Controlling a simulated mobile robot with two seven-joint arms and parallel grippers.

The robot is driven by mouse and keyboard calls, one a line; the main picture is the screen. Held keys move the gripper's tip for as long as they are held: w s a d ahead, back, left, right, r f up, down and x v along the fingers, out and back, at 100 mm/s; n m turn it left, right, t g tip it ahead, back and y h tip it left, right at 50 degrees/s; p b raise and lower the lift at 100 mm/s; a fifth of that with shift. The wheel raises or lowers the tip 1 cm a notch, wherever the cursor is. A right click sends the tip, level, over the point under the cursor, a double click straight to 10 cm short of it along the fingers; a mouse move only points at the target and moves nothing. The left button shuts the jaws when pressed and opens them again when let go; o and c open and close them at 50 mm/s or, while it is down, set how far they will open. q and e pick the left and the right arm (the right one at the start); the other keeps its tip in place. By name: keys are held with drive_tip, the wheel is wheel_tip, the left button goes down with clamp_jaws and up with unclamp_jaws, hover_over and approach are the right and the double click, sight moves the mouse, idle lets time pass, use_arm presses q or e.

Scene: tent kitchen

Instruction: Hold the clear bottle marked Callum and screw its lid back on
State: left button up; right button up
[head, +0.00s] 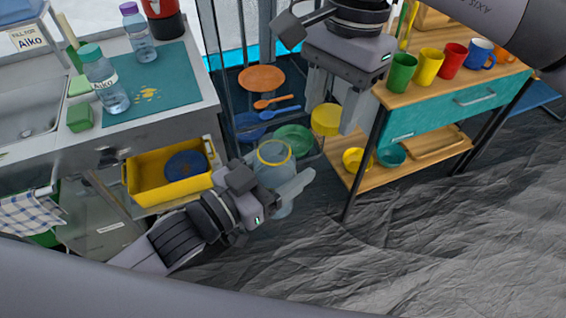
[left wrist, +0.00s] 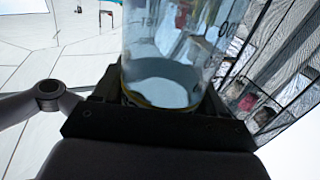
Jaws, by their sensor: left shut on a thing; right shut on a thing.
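The clear bottle (head: 276,164) is upright, with an open top and a yellow band at its rim. My left gripper (head: 280,187) is shut on its side. The left wrist view shows the clear bottle wall (left wrist: 178,40) close up with partial dark lettering; the name Callum cannot be read. The yellow lid (head: 326,121) is in my right gripper (head: 334,112), which points down and is shut on it. The lid is up and to the right of the bottle's mouth, apart from it. My left gripper hides part of the bottle's lower body.
A counter (head: 200,112) at left holds a teal-capped bottle (head: 106,84) and a purple-capped bottle (head: 140,38). A yellow bin (head: 143,180) sits beside my left arm. A wooden shelf unit (head: 450,88) with cups stands right. Plates and spoons lie behind the bottle.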

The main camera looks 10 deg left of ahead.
drive_tip(key=s+a+r+m, duration=0.3)
drive_tip(key=a+r, duration=0.1)
drive_tip(key=a, duration=0.3)
drive_tip(key=shift+s+r, duration=0.15)
drive_tip(key=shift+s, duration=0.15)
drive_tip(key=shift+a, duration=0.1)
drive_tip(key=shift+f, duration=2.05)
drive_tip(key=shift+f, duration=0.85)
drive_tip(key=shift+f, duration=0.55)
